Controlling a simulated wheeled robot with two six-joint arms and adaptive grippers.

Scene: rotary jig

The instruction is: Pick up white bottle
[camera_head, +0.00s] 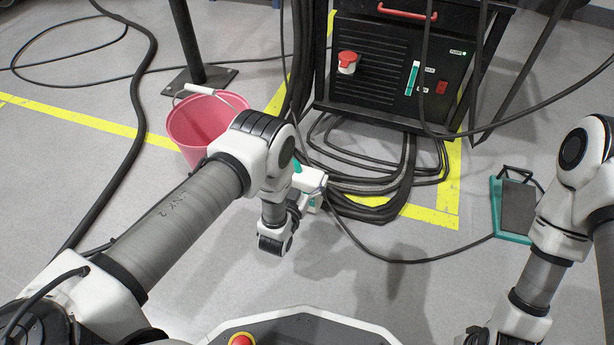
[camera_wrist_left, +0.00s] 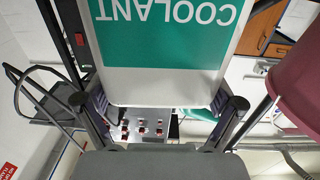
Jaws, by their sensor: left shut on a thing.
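The white bottle (camera_wrist_left: 165,90) fills the top of the left wrist view, with a green label reading COOLANT, upside down in that picture. My left gripper (camera_wrist_left: 160,106) has a finger on each side of it and is shut on it. In the head view a small part of white and teal shows beside my left wrist, right of the pink bucket; my arm hides most of the bottle there.
A pink bucket (camera_head: 188,134) stands left of my left wrist. A black machine cabinet (camera_head: 372,75) with coiled cables (camera_head: 375,190) is behind. A teal foot pedal (camera_head: 512,238) lies at right, its cable crossing the floor. The floor in front is mostly clear.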

